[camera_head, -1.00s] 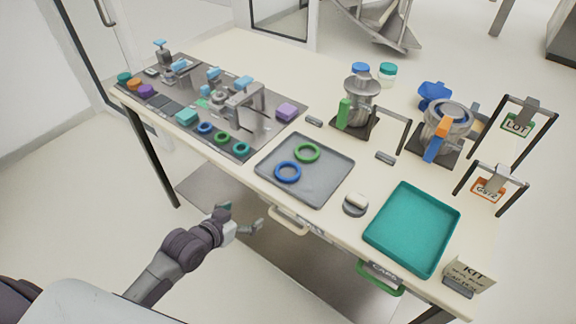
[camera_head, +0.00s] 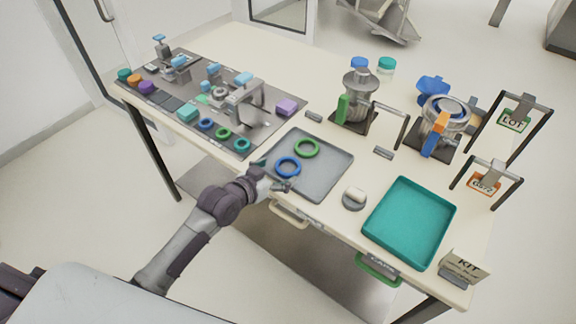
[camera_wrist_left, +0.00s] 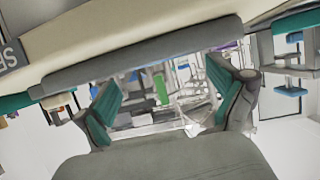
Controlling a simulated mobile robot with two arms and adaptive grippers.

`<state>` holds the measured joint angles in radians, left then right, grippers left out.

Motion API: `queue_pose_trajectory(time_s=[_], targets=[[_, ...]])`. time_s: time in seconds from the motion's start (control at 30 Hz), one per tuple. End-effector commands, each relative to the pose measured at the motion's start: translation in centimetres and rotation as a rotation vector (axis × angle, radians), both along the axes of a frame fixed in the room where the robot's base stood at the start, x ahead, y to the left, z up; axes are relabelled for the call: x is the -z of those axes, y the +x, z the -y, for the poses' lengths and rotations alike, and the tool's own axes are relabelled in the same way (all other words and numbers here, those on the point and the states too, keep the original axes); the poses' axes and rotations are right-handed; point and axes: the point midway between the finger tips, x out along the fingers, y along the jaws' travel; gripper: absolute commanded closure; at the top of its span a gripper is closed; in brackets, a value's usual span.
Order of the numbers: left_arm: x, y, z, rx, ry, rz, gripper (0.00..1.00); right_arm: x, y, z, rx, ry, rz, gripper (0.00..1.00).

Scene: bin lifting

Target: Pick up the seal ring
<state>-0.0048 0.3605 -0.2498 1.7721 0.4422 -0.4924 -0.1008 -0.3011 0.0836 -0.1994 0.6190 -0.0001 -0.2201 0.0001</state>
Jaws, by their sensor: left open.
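A blue ring (camera_head: 288,167) and a green ring (camera_head: 307,148) lie apart in the grey tray (camera_head: 328,181) near the table's front edge. Which one is the seal ring I cannot tell. My left gripper (camera_head: 275,177) is open and empty at the tray's front left corner, close to the blue ring in the picture. In the left wrist view, its two teal-padded fingers (camera_wrist_left: 163,86) stand apart with no ring between them. My right gripper is not in view.
Smaller blue (camera_head: 205,125), green (camera_head: 223,133) and teal (camera_head: 242,145) rings sit on the dark mat at left. A teal tray (camera_head: 410,222) and a small round holder (camera_head: 354,200) stand to the right. Handles hang below the table edge.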

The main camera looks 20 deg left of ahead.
Motion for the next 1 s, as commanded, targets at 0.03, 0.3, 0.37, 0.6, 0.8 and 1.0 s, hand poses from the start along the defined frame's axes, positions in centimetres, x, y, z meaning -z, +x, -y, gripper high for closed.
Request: queue_pose_trajectory(time_s=[0.03,0.3,0.37,0.6,0.8,1.0], targets=[[0.0,0.8,0.4,-0.001,-0.003,0.000,0.05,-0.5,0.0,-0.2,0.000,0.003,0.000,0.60],[1.4,3.1,1.2,0.000,-0.001,0.000,0.05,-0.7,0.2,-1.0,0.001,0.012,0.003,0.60],[1.4,3.2,1.3,0.000,-0.001,0.000,0.05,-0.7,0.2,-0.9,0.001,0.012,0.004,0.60],[1.4,3.1,1.2,0.000,0.000,0.000,0.20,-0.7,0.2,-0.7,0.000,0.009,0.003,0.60],[1.4,3.1,1.2,0.000,0.000,0.000,0.53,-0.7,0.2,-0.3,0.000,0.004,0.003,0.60],[1.4,3.1,1.2,0.000,0.000,0.000,0.59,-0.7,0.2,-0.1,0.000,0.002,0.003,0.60]])
